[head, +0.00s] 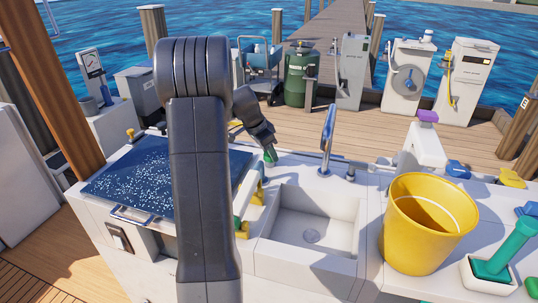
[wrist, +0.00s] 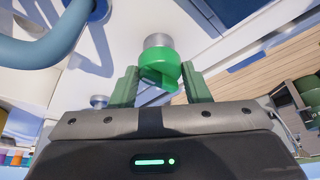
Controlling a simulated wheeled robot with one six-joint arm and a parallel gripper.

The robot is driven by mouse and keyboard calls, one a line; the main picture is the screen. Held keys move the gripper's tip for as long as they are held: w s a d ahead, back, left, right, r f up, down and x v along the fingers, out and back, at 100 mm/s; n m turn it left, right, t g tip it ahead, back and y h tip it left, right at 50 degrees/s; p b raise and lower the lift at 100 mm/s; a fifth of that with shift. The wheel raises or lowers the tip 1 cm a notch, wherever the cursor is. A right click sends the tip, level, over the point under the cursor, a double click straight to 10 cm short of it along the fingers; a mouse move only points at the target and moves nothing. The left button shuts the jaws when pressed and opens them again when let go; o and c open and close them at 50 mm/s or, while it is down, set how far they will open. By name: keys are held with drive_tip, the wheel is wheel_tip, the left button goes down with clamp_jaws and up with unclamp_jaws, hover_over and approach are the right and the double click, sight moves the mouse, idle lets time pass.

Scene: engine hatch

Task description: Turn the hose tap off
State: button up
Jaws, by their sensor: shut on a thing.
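A round green tap knob (wrist: 160,66) on a short silver stem (wrist: 157,40) sits between the green fingers of my gripper (wrist: 160,80) in the wrist view. The fingers are shut on the knob, one on each side. In the head view my gripper (head: 267,150) reaches down to the counter left of the sink, and a bit of green shows at its tip. My arm hides part of the counter there. I cannot tell from the knob how far it is turned.
A white sink (head: 310,225) with a blue spout (head: 328,130) is right of my gripper. A dark blue hatch lid (head: 125,185) is at the left. A yellow bucket (head: 425,220) and a green-handled brush (head: 508,250) stand on the right counter.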

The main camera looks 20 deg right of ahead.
drive_tip(key=shift+m, duration=0.3)
drive_tip(key=o, duration=1)
drive_tip(key=shift+c, duration=0.2)
drive_tip(key=shift+a+r, duration=0.1)
drive_tip(key=w+p+v, duration=0.1)
drive_tip(key=v, duration=1.2)
drive_tip(key=shift+s+r, duration=0.3)
drive_tip(key=shift+s, duration=0.1)
drive_tip(key=shift+f, duration=0.1)
drive_tip(key=b+x, duration=0.1)
drive_tip(key=x, duration=1.2)
drive_tip(key=shift+s+f, duration=0.1)
drive_tip(key=shift+f, duration=0.2)
